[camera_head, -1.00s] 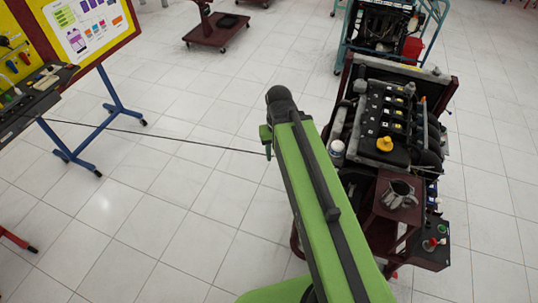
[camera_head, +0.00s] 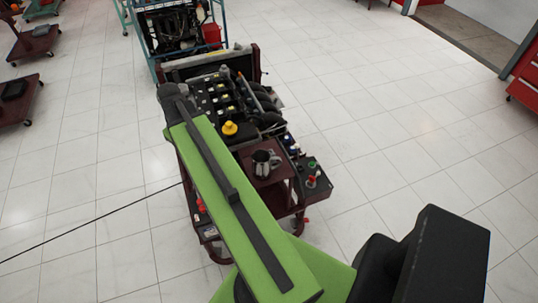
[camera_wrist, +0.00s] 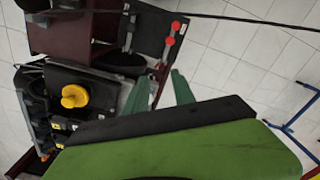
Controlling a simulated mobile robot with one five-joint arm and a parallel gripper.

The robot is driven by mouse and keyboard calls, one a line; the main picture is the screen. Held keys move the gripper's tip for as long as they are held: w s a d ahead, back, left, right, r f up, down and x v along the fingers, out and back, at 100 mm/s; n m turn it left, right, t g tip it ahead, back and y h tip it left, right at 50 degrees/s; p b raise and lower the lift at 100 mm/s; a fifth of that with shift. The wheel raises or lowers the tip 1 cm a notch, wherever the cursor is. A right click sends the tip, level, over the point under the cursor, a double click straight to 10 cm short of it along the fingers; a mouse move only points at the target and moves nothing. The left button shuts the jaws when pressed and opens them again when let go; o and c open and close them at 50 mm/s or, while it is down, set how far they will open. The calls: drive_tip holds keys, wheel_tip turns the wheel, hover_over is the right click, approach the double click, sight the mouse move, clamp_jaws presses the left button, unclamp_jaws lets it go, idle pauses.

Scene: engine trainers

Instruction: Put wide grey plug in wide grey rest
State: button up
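I cannot make out the wide grey plug or the wide grey rest in either view. My gripper (camera_wrist: 163,76) shows in the wrist view as two green fingers. They are apart, with nothing seen between them, and trolley edge and floor show behind. In the head view my green arm hides the gripper and part of the engine trainer (camera_head: 222,90). A thin black cable (camera_head: 95,219) runs in from the left and passes out of sight near the trainer. The cable also shows in the wrist view (camera_wrist: 260,20); its end cannot be told.
The trainer has a yellow cap (camera_head: 230,128). A metal jug (camera_head: 264,163) stands on a maroon shelf (camera_head: 283,172) beside a dark box with coloured knobs (camera_head: 313,178). Another engine stand (camera_head: 172,35) is behind. The tiled floor (camera_head: 400,130) at right is clear.

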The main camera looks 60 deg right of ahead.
drive_tip(key=s+d+r+m+p, duration=0.1)
drive_tip(key=s+d+m, duration=0.1)
drive_tip(key=s+d, duration=0.35)
drive_tip(key=s+d+r+m, duration=0.1)
drive_tip(key=s+d, duration=0.2)
drive_tip(key=d, duration=0.6)
drive_tip(key=m+p, duration=0.1)
drive_tip(key=m, duration=0.2)
hover_over(272, 152)
drive_tip(key=f+b, duration=0.7)
drive_tip(key=b, duration=0.1)
drive_tip(key=f+b, duration=0.4)
drive_tip(key=shift+s+a+f, duration=0.15)
drive_tip(key=shift+a+f, duration=0.15)
drive_tip(key=shift+f, duration=0.05)
drive_tip(key=f+b, duration=0.1)
drive_tip(key=b, duration=0.1)
drive_tip(key=f+b, duration=0.1)
drive_tip(key=f, duration=0.1)
drive_tip(key=f+b, duration=0.2)
drive_tip(key=shift+w+d+f+b, duration=0.2)
drive_tip(key=shift+d+b, duration=0.1)
drive_tip(key=shift+r, duration=0.2)
clamp_jaws()
